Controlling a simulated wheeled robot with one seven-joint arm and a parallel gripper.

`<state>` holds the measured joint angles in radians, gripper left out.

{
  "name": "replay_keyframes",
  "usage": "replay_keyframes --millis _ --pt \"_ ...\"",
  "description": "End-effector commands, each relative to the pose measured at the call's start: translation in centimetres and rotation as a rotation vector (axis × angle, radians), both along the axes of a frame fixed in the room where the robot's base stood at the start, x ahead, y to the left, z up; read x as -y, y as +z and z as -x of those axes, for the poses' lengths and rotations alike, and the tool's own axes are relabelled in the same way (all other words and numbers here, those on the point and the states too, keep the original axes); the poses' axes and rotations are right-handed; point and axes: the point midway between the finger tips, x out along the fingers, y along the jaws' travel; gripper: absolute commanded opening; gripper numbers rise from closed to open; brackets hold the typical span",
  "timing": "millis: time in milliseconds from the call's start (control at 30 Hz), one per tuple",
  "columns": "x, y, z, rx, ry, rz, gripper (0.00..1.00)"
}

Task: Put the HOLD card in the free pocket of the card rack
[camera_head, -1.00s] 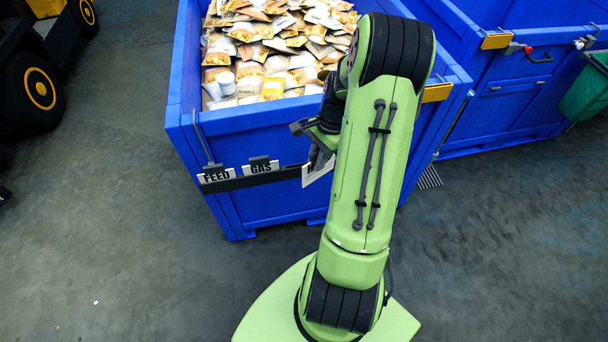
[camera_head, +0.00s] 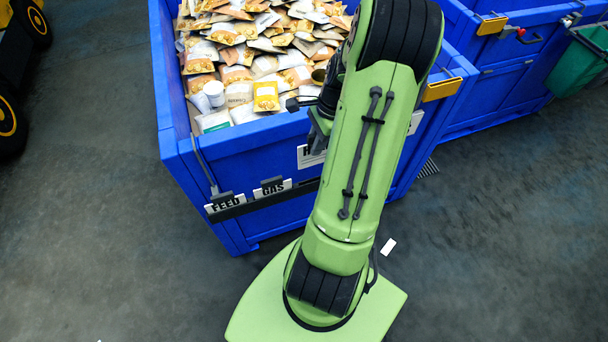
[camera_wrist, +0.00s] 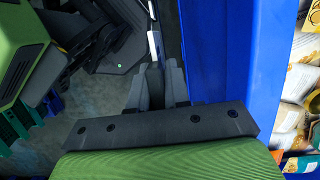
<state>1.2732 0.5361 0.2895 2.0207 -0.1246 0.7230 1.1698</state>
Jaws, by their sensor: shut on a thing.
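My gripper (camera_wrist: 160,78) is shut on a thin white card (camera_wrist: 154,45), seen nearly edge-on in the wrist view beside the blue bin wall. Its lettering cannot be read there. The black card rack (camera_head: 240,209) runs along the bin's front. A FEED card (camera_head: 226,203) and a GAS card (camera_head: 272,188) stand in its left and middle parts.
The blue bin (camera_head: 235,160) holds many food packets (camera_head: 240,92). A second blue bin (camera_head: 500,80) stands at right. A white scrap (camera_head: 388,246) lies on open floor.

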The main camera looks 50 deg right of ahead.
Motion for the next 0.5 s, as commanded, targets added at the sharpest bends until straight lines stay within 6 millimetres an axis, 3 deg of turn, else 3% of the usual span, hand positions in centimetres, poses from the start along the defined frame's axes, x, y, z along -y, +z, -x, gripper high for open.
replay_keyframes --millis 133,500 --pt "-0.1 -4.0 0.1 -0.003 0.000 -0.007 0.00" --pt "-0.1 -9.7 0.2 -0.002 -0.001 -0.003 0.00"
